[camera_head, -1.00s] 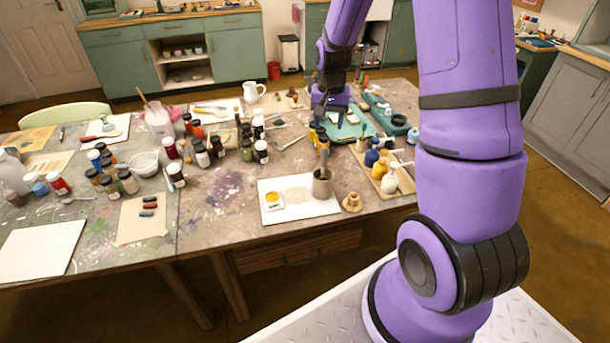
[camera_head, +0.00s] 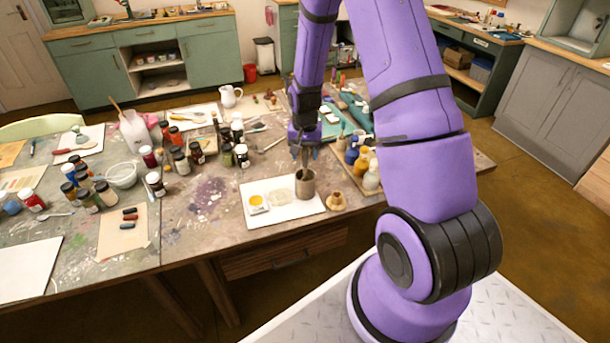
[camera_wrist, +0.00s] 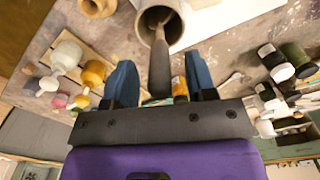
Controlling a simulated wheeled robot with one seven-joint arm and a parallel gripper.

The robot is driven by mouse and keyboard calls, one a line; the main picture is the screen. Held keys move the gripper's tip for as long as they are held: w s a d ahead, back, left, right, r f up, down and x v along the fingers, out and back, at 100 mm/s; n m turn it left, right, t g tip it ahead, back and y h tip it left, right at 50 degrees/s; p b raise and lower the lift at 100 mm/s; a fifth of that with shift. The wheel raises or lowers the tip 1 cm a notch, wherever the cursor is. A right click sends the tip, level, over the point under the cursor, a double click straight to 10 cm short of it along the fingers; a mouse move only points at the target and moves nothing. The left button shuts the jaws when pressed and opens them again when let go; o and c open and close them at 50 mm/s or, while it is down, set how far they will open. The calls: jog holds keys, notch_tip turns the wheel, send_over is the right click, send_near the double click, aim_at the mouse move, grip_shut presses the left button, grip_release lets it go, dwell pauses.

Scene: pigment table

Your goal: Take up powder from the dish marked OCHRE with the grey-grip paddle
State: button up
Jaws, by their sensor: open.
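The paddle's grey grip (camera_wrist: 160,65) stands up out of a grey-brown cup (camera_head: 305,184). The cup also shows in the wrist view (camera_wrist: 146,24). The paddle's lower end is hidden inside the cup. My gripper (camera_head: 303,152) is just above the cup. In the wrist view its blue fingers (camera_wrist: 160,70) are open, one on each side of the grip, with a gap to both. A small pale square dish (camera_head: 257,203) with yellow-orange powder sits left of the cup on a white board (camera_head: 288,211). Its marking is too small to read.
A tan wooden stopper-like piece (camera_head: 336,201) stands right of the cup. Bottles of yellow, blue and white (camera_head: 360,165) stand on a board behind it. Several dark-lidded jars (camera_head: 226,155) fill the table's middle. Bare tabletop (camera_head: 205,215) lies left of the board.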

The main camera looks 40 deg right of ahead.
jog(key=shift+f, duration=0.75)
grip_shut()
notch_tip(320, 180, up, 10)
jog(key=shift+r, duration=0.1)
dwell(0.3)
